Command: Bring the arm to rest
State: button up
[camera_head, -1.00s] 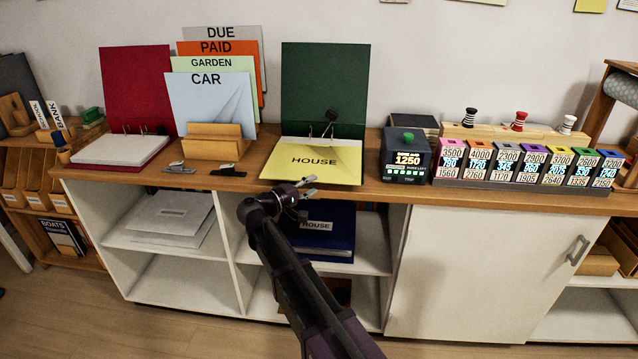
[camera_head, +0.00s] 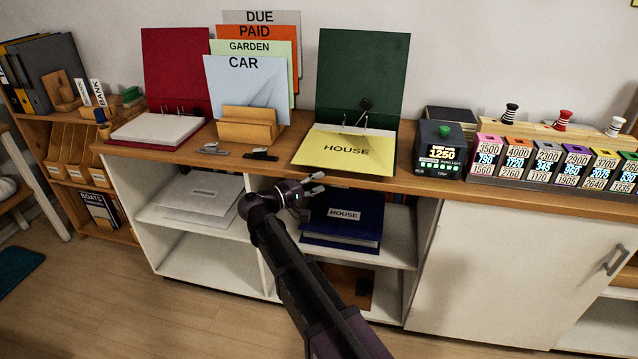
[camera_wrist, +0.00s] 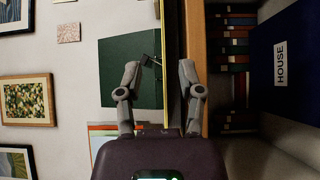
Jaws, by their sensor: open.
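My gripper (camera_head: 316,183) is in front of the counter's front edge, just below the yellow HOUSE sheet in the head view. In the wrist view my gripper (camera_wrist: 163,80) shows two fingers spread apart with nothing held between them. The counter edge and yellow sheet run between the fingers in that picture; whether they touch cannot be told. My arm reaches up from the bottom of the head view. The green binder (camera_head: 362,75) stands open on the counter (camera_head: 400,182) with the yellow HOUSE sheet (camera_head: 345,150) on its rings.
A blue HOUSE binder (camera_head: 345,218) lies on the shelf below. A red binder (camera_head: 175,70), a wooden sorter (camera_head: 248,127) with labelled dividers, and two small dark items lie left. A black device (camera_head: 440,150) and numbered blocks stand right. The floor (camera_head: 120,290) at left is clear.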

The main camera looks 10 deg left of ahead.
dwell(0.3)
jog(key=s+d+f+m+g+y, duration=0.2)
jog(key=d+f+g, duration=0.3)
jog(key=d, duration=0.5)
jog(key=s+d+f+m+g+y, duration=0.25)
jog(key=d+f, duration=0.35)
jog(key=d, duration=0.5)
jog(key=s+d+f+m+g+y, duration=0.45)
jog(key=s+d+f+y, duration=0.4)
jog(key=s+d, duration=0.35)
notch_tip(320, 180, up, 22)
jog(key=s+a+p, duration=0.1)
jog(key=p, duration=2)
jog(key=shift+n, duration=0.3)
jog(key=shift+s+a, duration=0.1)
